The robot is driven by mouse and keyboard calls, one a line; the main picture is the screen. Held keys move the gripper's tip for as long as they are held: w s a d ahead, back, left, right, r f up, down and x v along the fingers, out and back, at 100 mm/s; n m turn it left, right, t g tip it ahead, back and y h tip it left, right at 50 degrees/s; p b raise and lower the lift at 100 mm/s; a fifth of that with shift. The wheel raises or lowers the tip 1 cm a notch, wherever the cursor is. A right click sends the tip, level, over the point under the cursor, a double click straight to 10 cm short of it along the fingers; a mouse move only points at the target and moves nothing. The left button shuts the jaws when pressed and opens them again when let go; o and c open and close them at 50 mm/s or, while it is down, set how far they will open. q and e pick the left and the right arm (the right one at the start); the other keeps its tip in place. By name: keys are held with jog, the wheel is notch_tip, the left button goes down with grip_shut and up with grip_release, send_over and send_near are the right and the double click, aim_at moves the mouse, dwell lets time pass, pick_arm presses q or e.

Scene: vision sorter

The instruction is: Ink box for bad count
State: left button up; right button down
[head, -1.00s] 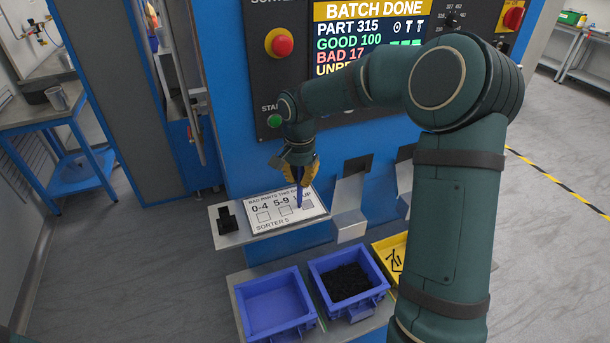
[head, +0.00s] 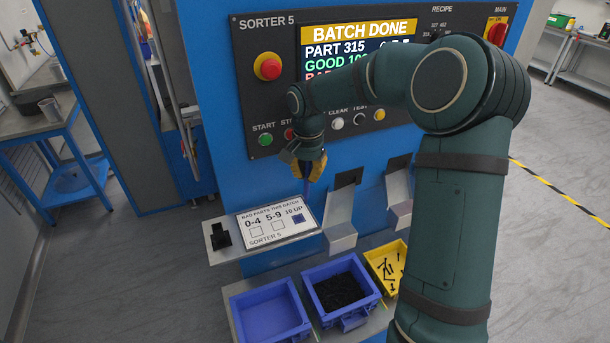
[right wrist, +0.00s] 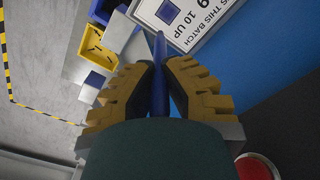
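A white card (head: 277,226) lies on a grey shelf at the front of the blue machine. It shows "BAD PARTS THIS BATCH" with boxes for 0-4, 5-9 and 10 UP. The 10 UP box (head: 298,218) is filled dark blue; the other two are white. It also shows filled in the right wrist view (right wrist: 167,12). My right gripper (head: 309,172) is shut on a blue pen (right wrist: 160,75), held tip down above the card's right end, apart from it. The screen (head: 352,55) reads BATCH DONE, PART 315; its lower lines are partly hidden by my arm. My left gripper is out of view.
A small black holder (head: 220,236) stands left of the card. Below are an empty blue bin (head: 236,308), a blue bin of black parts (head: 310,292) and a yellow bin (head: 401,243) with a few parts. Metal chutes (head: 341,215) stand right of the card.

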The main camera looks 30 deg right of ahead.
aim_at(307, 163)
jog(key=shift+d+r+p, duration=0.1)
jog(key=shift+r+p, duration=0.2)
jog(key=shift+r, duration=0.35)
jog(key=shift+r+p, duration=0.6)
jog(key=shift+r, duration=0.25)
jog(key=shift+s+f, duration=0.1)
